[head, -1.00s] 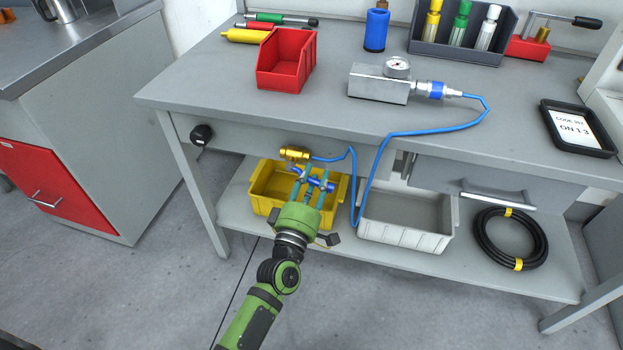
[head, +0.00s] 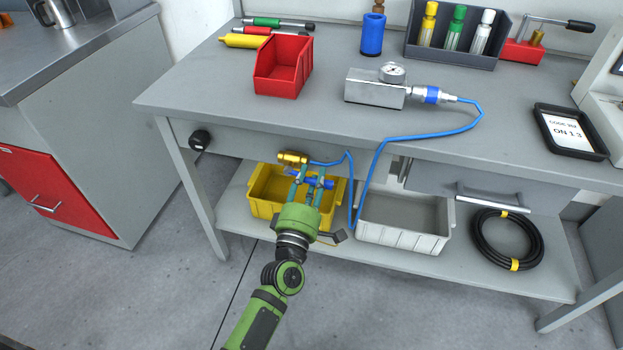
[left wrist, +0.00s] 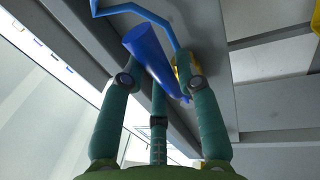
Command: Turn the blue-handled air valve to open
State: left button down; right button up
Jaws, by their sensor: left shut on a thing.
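The air valve has a brass body (head: 293,158) below the bench's front edge, with a blue handle (head: 322,182) in front of it. My left gripper (head: 309,184) reaches up from below, its fingers around the handle. In the left wrist view the blue handle (left wrist: 148,55) runs slantwise between the fingers of the gripper (left wrist: 158,84), which is shut on it. Part of the brass body (left wrist: 187,66) shows behind the right finger. The fingers hide part of the handle in the head view. My right gripper is not in view.
A blue hose (head: 349,172) runs from the valve up to a gauge block (head: 375,90) on the bench. A yellow bin (head: 262,207) and a grey bin (head: 405,243) stand on the lower shelf behind the gripper. A coiled black hose (head: 508,265) lies right.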

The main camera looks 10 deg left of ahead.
pick_arm(q)
jog(key=c, duration=0.9)
grip_release()
jog(key=shift+w+r, duration=0.1)
jog(key=shift+r, duration=0.1)
jog(key=shift+o, duration=0.2)
jog(key=shift+f, duration=0.1)
jog(key=shift+s+f, duration=0.1)
jog(key=shift+s, duration=0.1)
jog(key=s+f, duration=0.2)
jog(key=s, duration=0.9)
jog(key=shift+s+a, duration=0.2)
jog(key=shift+s, duration=0.05)
